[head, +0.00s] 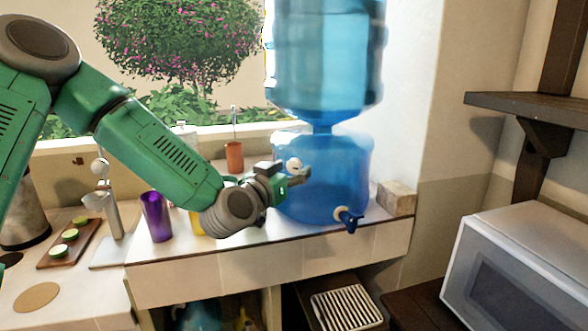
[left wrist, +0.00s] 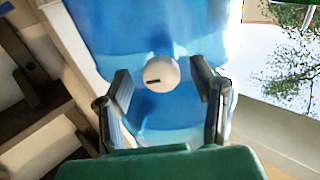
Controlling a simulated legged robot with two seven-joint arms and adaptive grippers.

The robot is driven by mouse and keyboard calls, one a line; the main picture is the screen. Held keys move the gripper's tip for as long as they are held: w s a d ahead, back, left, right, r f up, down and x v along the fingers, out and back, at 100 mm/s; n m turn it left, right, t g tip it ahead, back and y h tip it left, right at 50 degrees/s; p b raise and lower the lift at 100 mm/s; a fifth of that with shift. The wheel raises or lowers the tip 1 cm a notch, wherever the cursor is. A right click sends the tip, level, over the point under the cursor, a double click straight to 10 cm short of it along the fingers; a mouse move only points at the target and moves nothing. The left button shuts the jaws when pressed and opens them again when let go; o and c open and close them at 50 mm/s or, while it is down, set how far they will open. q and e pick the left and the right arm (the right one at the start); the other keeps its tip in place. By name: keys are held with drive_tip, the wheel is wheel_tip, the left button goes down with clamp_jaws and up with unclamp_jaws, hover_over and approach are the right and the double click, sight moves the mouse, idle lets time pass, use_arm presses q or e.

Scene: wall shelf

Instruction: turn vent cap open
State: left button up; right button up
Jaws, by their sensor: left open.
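The vent cap (left wrist: 161,73) is a round white knob with a short dark mark, on the blue water dispenser (left wrist: 150,120). In the left wrist view it sits between the two open fingers of my left gripper (left wrist: 163,82), with a gap on each side. In the head view the white cap (head: 295,164) shows at the fingertips of my left gripper (head: 287,174), partly hidden by them, in front of the dispenser's lower tank (head: 335,190). My right gripper is in neither view.
A blue tap (head: 348,219) sticks out low on the tank. A purple cup (head: 156,217) stands on the ledge under my left arm. A stone block (head: 397,197) is right of the tank, and a white microwave (head: 520,260) stands at the right.

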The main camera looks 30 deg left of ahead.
use_arm(q)
drive_tip(key=shift+w+a+f, duration=0.1)
drive_tip(key=shift+w+a, duration=0.2)
drive_tip(key=shift+w, duration=0.2)
drive_tip(key=shift+d, duration=0.1)
drive_tip(key=shift+d, duration=0.15)
drive_tip(key=c, duration=1.2)
drive_tip(key=shift+o, duration=0.2)
